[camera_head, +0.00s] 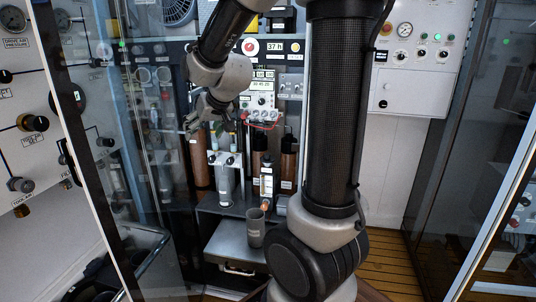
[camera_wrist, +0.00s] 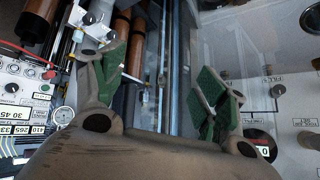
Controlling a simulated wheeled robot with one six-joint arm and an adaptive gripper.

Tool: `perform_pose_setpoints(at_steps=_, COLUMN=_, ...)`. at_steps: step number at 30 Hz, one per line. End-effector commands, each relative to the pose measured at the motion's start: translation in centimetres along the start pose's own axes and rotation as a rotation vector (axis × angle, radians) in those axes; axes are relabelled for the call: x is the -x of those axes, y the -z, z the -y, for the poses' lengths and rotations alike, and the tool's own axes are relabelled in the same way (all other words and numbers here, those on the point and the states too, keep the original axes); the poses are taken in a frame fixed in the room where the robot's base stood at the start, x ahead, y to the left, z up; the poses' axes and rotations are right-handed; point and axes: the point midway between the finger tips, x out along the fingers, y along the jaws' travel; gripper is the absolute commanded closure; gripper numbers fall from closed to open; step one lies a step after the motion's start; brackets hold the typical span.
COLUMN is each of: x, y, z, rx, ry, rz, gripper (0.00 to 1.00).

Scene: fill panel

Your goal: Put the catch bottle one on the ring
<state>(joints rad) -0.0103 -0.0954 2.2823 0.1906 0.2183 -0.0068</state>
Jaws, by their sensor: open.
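My gripper (camera_head: 191,122) is raised at the left in front of the panel. In the wrist view my gripper (camera_wrist: 160,88) is open, with green pads far apart and nothing between them. A grey open-topped vessel (camera_head: 255,230) stands upright near the front of the metal bench, well below and right of my gripper; it may be catch bottle one, but I read no label on it. A pale metal cylinder (camera_head: 225,186) stands under the two valves. I cannot make out the ring for certain in either view.
Copper-coloured cylinders (camera_head: 289,165) stand at the back, and a labelled upright gauge (camera_head: 266,182) stands behind the vessel. The metal bench (camera_head: 225,240) has bare room left of the vessel. Glass walls (camera_head: 105,170) flank the left side. In the wrist view a gauge panel (camera_wrist: 25,95) is at left.

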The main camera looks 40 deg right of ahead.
Motion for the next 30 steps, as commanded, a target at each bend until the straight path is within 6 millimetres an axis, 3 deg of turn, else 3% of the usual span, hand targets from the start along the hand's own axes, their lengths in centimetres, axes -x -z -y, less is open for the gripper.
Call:
perform_pose_setpoints(at_steps=1, x=3.5, y=-1.7, z=0.0, rx=0.023, ry=0.003, rz=0.033, gripper=0.27)
perform_pose_setpoints(at_steps=6, x=12.6, y=-9.8, z=-1.4, rx=0.099, ry=-0.019, rz=0.191, gripper=0.27)
perform_pose_setpoints(at_steps=9, x=16.3, y=-14.1, z=-2.4, rx=0.128, ry=-0.041, rz=0.265, gripper=0.27)
perform_pose_setpoints(at_steps=12, x=18.6, y=-17.2, z=-3.3, rx=0.146, ry=-0.062, rz=0.318, gripper=0.27)
perform_pose_setpoints(at_steps=18, x=20.2, y=-19.5, z=-4.0, rx=0.158, ry=-0.079, rz=0.361, gripper=0.27)
perform_pose_setpoints(at_steps=30, x=20.2, y=-19.5, z=-4.0, rx=0.158, ry=-0.078, rz=0.361, gripper=0.27)
